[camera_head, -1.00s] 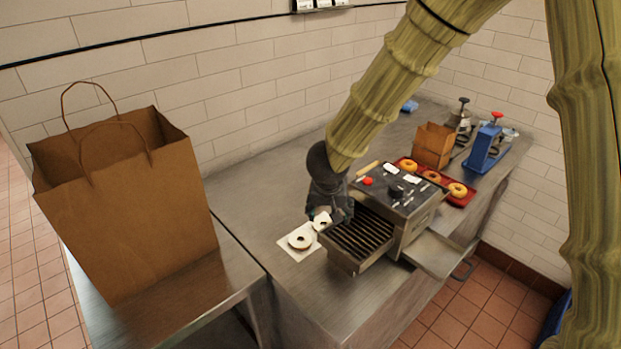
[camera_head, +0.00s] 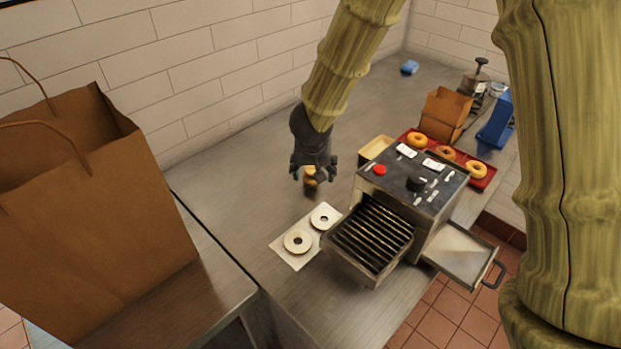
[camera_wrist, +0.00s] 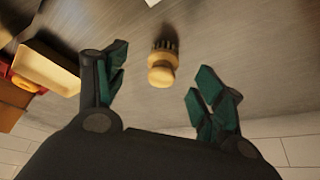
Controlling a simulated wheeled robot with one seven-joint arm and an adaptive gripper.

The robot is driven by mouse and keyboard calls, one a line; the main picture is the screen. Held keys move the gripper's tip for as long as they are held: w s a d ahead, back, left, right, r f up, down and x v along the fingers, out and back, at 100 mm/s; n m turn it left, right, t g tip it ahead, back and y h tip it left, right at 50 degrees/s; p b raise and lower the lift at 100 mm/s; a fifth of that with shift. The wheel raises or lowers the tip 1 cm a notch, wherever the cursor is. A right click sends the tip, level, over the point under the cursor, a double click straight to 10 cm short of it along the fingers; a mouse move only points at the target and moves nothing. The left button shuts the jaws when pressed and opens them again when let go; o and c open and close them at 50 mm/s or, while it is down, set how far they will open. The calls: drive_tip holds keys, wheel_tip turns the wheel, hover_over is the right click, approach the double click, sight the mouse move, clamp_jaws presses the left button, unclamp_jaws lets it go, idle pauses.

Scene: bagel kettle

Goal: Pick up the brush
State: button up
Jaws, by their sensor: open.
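The brush (camera_wrist: 162,65) has a pale wooden knobbed handle and dark bristles. In the wrist view it lies between and beyond my open fingers, and I see no finger touching it. In the head view the brush (camera_head: 311,180) is on the steel counter just below my gripper (camera_head: 315,172), partly hidden by it. My gripper also shows in the wrist view (camera_wrist: 160,92), with its two teal-tipped fingers spread and nothing between the tips.
A toaster (camera_head: 412,185) with an open rack stands right of the brush. Two bagel halves lie on white paper (camera_head: 278,247) in front. A cream tray (camera_head: 376,147), a red tray (camera_head: 489,181) of bagels and a wall are nearby. A large paper bag (camera_head: 95,220) stands left.

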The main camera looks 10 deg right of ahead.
sight(311, 172)
drive_tip(key=w+f, duration=0.4)
drive_tip(key=f, duration=0.1)
drive_tip(key=shift+w, duration=0.3)
drive_tip(key=shift+d+f, duration=0.1)
drive_tip(key=shift+f, duration=0.15)
drive_tip(key=shift+s+b, duration=0.35)
drive_tip(key=shift+s, duration=0.1)
drive_tip(key=shift+w+d+f, duration=0.1)
drive_tip(key=shift+w+f, duration=0.5)
drive_tip(key=shift+s+r, duration=0.25)
drive_tip(key=c, duration=0.4)
drive_tip(key=shift+s, duration=0.1)
drive_tip(key=c, duration=0.7)
